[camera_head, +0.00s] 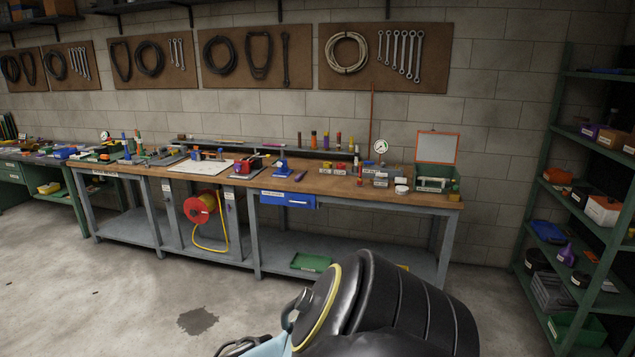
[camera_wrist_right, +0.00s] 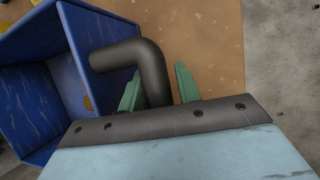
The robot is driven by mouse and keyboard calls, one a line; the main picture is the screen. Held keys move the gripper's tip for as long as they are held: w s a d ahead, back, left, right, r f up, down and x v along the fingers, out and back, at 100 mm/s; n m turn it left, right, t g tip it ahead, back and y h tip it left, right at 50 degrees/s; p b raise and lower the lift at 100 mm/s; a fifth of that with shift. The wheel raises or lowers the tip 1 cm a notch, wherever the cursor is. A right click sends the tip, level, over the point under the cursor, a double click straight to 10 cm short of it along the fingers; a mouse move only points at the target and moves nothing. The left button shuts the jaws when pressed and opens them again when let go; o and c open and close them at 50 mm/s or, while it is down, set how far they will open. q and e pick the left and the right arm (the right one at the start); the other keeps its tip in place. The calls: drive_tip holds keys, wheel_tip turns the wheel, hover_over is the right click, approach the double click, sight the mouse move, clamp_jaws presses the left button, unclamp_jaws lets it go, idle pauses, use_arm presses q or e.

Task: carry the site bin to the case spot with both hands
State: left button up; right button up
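A blue bin (camera_wrist_right: 38,110) with scuffed walls fills the left of the right wrist view. Part of it is cut off, and something yellow shows inside. A dark grey bent handle (camera_wrist_right: 135,58) comes off its near side. My right gripper (camera_wrist_right: 158,85) has its two green fingers on either side of this handle. I cannot tell whether they press on it. The blue bin does not show in the head view, where my dark arm covers the bottom middle. My left gripper is not in view. I cannot identify the case spot.
A long workbench (camera_head: 345,187) with tools and small boxes stands along the wall. An open case (camera_head: 437,148) stands at its right end. Green shelves (camera_head: 535,180) stand at the right. The concrete floor (camera_head: 110,300) is clear at left. A brown surface (camera_wrist_right: 215,40) lies beneath the bin.

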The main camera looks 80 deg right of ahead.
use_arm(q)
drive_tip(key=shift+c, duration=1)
use_arm(e)
drive_tip(key=o, duration=0.6)
drive_tip(key=c, duration=0.5)
drive_tip(key=shift+o, duration=0.2)
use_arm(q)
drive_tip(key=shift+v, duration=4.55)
use_arm(e)
drive_tip(key=shift+v, duration=4.55)
